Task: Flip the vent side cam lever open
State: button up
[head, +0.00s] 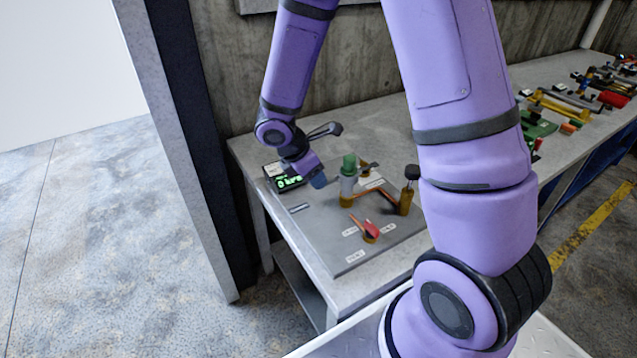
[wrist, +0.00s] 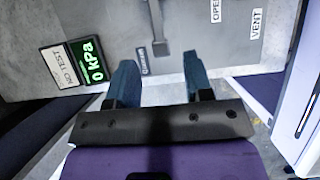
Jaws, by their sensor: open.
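My gripper (wrist: 160,88) is open, with two blue fingers apart and nothing between them. In the head view my gripper (head: 318,181) is over the bench panel beside the pressure display, its far finger hidden. In the wrist view a grey lever-like part (wrist: 158,25) lies ahead of the fingers, apart from them and cut off by the top edge. A label reading VENT (wrist: 257,22) is at upper right, beside one reading OPEN (wrist: 215,10). I cannot tell which lever is the vent side one.
A display (head: 283,178) reading 0 kPa sits at the panel's left. A green-topped post (head: 348,172), copper-coloured bars (head: 378,195) and a black-knobbed post (head: 410,185) stand on the panel. Tools (head: 570,100) crowd the bench at right.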

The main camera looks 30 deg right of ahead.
jog(key=v, duration=0.6)
dwell(0.4)
